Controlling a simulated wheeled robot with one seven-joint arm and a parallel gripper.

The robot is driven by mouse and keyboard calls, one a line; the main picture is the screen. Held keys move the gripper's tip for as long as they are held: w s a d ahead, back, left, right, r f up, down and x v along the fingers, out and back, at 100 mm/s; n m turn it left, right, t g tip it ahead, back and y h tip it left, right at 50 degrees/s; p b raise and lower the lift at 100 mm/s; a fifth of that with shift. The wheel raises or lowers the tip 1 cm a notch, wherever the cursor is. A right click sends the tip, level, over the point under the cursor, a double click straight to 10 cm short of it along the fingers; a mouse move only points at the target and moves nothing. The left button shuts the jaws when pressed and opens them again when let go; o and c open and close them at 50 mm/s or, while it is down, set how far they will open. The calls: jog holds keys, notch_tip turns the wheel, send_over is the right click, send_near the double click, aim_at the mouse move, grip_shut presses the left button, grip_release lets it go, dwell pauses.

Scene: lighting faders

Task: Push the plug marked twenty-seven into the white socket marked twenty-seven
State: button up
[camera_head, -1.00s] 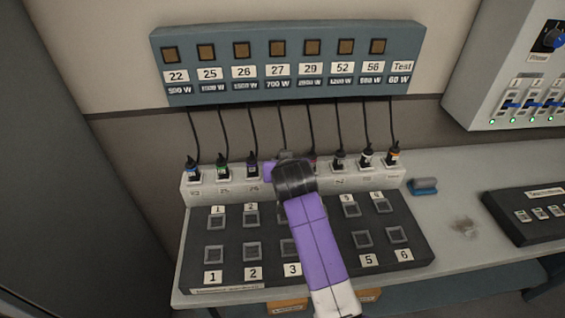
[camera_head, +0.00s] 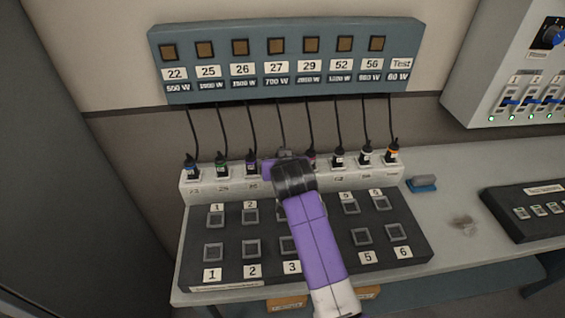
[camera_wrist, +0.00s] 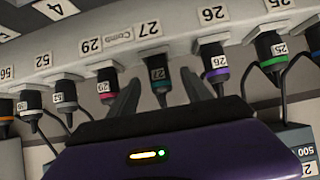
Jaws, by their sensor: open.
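My gripper (camera_wrist: 160,82) is open, with one dark finger on each side of this plug; contact is not clear. In the head view my wrist (camera_head: 293,178) hides the plug and its socket. Its black cord (camera_head: 281,120) runs up to the panel marked 27 (camera_head: 276,66).
The plug marked 26 (camera_wrist: 214,68) with a purple band and the plug marked 29 (camera_wrist: 106,82) with a pink band stand close on either side. A button board (camera_head: 222,276) lies in front of the strip. A blue-based object (camera_head: 422,185) lies to the right.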

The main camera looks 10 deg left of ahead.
jog(key=s+d+r+n+t+y, duration=0.1)
jog(key=s+d+r+t+y, duration=0.2)
jog(key=s+r, duration=0.6)
jog(key=s+d+f+m+t+h, duration=0.1)
jog(key=s+d+f+t, duration=0.1)
jog(key=s+d, duration=0.75)
jog(key=s+d+f+m+t+h, duration=0.1)
jog(key=s+d+f+t, duration=0.15)
jog(key=s+d, duration=0.65)
jog(key=s+d+f+m+g+h, duration=0.1)
jog(key=s+d, duration=0.2)
jog(key=s, duration=0.6)
jog(key=s+d+f+g+h, duration=0.1)
jog(key=s+d, duration=0.3)
jog(key=s, duration=0.5)
jog(key=s+d+f+m+g+h, duration=0.1)
jog(key=s+d+h, duration=0.1)
jog(key=s, duration=0.6)
jog(key=shift+s+d+m, duration=0.3)
jog(key=shift+s+d, duration=0.1)
jog(key=shift+d, duration=0.35)
